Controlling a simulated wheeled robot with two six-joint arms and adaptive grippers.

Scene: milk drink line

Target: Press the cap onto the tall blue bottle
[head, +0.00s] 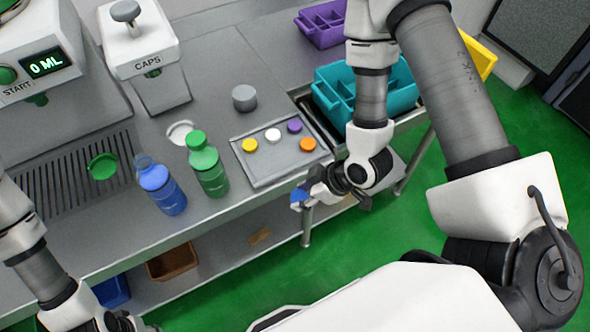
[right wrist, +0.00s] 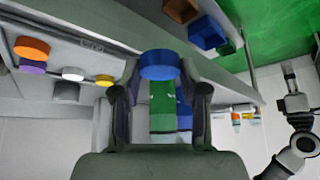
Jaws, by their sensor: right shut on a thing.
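The tall blue bottle (head: 163,190) stands upright on the metal counter in the head view, its pale neck showing no clear cap. My right gripper (head: 306,194) is shut on a blue cap (head: 297,198), off the counter's front edge, right of the bottle and apart from it. In the right wrist view the blue cap (right wrist: 160,66) sits between the fingertips (right wrist: 160,88); part of a blue bottle (right wrist: 184,112) shows beyond, between the fingers. My left gripper (head: 138,324) is at the bottom left of the head view, mostly cut off; its jaws are unclear.
A green bottle with a green cap (head: 207,165) stands just right of the blue one. A tray (head: 262,178) with several coloured caps lies further right, near a grey cylinder (head: 244,98). A green disc (head: 102,166) lies on the left grate. Teal bin (head: 335,85) stands behind my right arm.

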